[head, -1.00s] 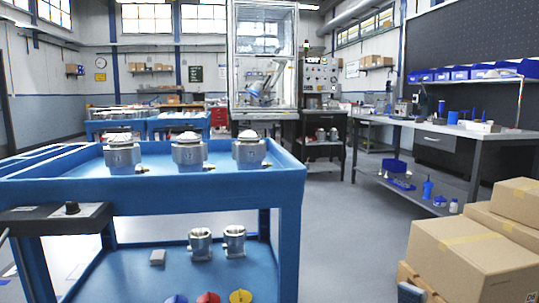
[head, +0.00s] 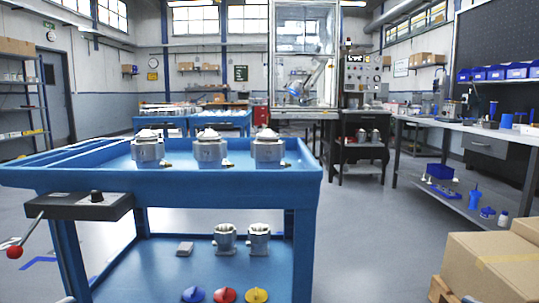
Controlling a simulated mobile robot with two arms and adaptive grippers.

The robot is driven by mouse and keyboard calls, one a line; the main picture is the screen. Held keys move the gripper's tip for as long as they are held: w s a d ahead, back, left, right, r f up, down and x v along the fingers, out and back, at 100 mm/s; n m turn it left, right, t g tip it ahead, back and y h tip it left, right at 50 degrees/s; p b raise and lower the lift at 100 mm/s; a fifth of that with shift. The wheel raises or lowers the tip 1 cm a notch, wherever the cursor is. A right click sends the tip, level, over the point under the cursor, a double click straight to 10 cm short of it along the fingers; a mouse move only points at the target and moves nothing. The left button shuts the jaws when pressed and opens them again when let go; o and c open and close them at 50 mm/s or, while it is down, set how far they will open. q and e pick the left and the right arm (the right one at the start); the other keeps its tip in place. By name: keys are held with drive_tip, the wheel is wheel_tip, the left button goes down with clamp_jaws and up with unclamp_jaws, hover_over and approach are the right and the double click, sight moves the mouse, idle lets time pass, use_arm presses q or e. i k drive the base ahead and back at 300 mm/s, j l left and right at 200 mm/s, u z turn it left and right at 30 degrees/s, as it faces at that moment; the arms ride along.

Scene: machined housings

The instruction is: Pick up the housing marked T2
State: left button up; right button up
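Three grey machined housings with pale domed tops stand in a row on the top tray of a blue cart (head: 200,182): a left one (head: 149,151), a middle one (head: 210,150) and a right one (head: 268,150). Each has a small brass fitting low at its right side. Two more metal housings, a left one (head: 225,240) and a right one (head: 259,240), stand on the lower shelf, showing open-looking tops. Any markings are too small to read, so I cannot tell which is T2. Neither gripper can be made out.
A dark box with a red-knobbed lever (head: 15,252) juts from the cart's left front. Blue, red and yellow discs (head: 225,295) lie on the lower shelf. Cardboard boxes (head: 485,265) stand at lower right, a workbench (head: 480,135) behind. Floor between cart and bench is clear.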

sight(210, 150)
drive_tip(key=u, duration=0.25)
drive_tip(key=i+l+u, duration=0.25)
drive_tip(key=u, duration=0.15)
drive_tip(key=i+l+u, duration=0.25)
drive_tip(key=l+u, duration=0.2)
drive_tip(key=i+l, duration=0.15)
drive_tip(key=l, duration=0.2)
drive_tip(key=i+l, duration=0.15)
drive_tip(key=l, duration=0.2)
drive_tip(key=i+l+u, duration=0.1)
drive_tip(key=l, duration=0.25)
